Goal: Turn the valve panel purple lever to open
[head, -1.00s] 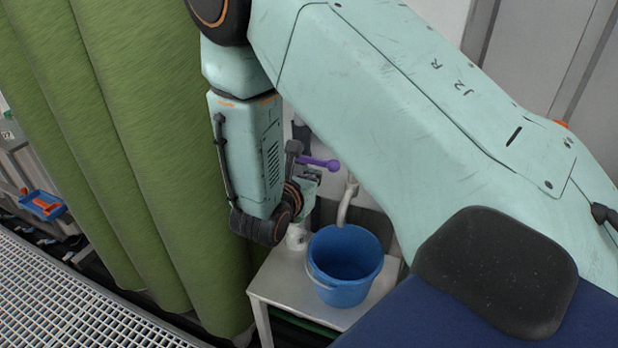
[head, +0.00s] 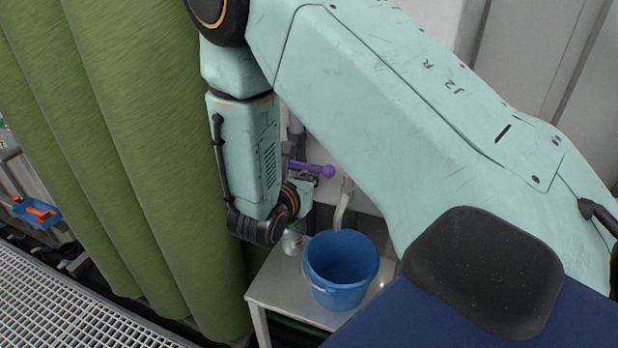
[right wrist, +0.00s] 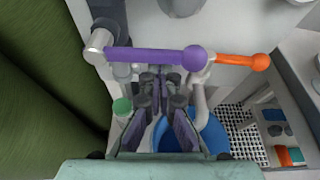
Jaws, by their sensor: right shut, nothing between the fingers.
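The purple lever (head: 312,168) sticks out to the right from behind my right forearm in the head view, with its round knob at the free end. In the right wrist view the purple lever (right wrist: 150,56) lies nearly level across the upper middle, from a grey pivot on the left to its knob on the right. My right gripper (right wrist: 160,82) is shut and empty, its fingertips just below the middle of the lever in that view. I cannot tell whether they touch it. In the head view the right gripper (head: 302,186) is mostly hidden behind my wrist. My left gripper is not in view.
An orange lever (right wrist: 240,61) shows beyond the purple knob. A blue bucket (head: 342,290) stands on a small white table (head: 277,287) under a pale spout (head: 342,208). A green curtain (head: 150,150) hangs close on the left. A metal grating (head: 60,300) lies at lower left.

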